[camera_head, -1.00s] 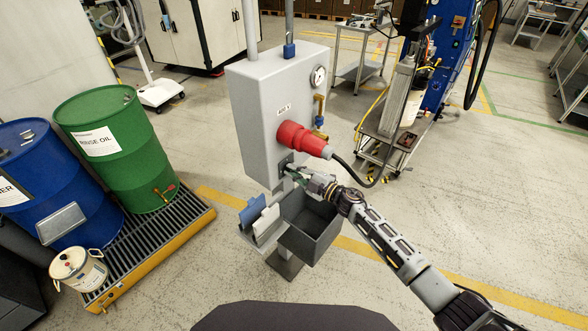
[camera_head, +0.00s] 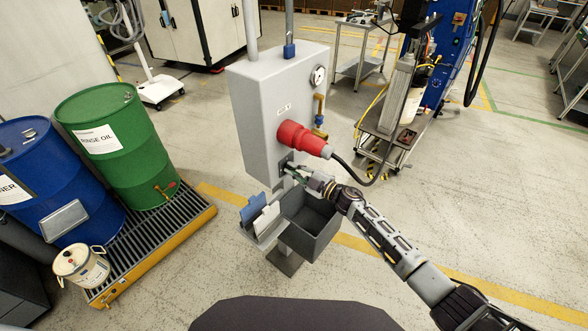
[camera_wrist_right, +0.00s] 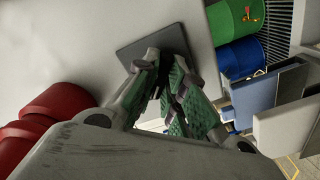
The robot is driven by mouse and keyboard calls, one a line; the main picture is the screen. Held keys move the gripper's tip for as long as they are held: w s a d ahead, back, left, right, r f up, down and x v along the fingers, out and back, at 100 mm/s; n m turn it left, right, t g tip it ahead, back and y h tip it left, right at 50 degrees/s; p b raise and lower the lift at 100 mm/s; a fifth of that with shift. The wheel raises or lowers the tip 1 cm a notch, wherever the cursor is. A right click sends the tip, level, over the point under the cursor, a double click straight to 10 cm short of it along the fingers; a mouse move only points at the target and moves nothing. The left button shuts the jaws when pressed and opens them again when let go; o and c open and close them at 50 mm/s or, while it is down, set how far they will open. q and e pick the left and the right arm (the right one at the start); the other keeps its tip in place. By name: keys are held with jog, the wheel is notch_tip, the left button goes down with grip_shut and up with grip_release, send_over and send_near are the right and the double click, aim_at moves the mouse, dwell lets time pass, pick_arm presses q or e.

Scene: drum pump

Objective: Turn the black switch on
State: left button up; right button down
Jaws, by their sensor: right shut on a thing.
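A grey control box (camera_head: 255,125) stands on a post in the middle of the head view. A dark switch plate (camera_head: 284,163) sits low on its front face, below a red plug. My right gripper (camera_head: 290,168) reaches this plate from the right. In the right wrist view the dark plate (camera_wrist_right: 160,45) lies behind my right gripper (camera_wrist_right: 164,70), whose green-padded fingers are closed together at it. The fingers hide the switch knob, so its position cannot be seen. My left gripper is not in view.
The red plug (camera_head: 303,139) with its black cable is just above my right gripper. An open grey bin (camera_head: 312,228) and folders (camera_head: 262,216) are below. Green (camera_head: 125,150) and blue (camera_head: 60,185) drums stand left on a yellow-edged pallet.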

jog(key=shift+f+m+p, duration=0.1)
jog(key=shift+m+p, duration=1.55)
jog(key=shift+m, duration=0.25)
jog(key=shift+m, duration=3.1)
jog(key=c, duration=1.3)
grip_release()
jog(key=shift+c, duration=0.2)
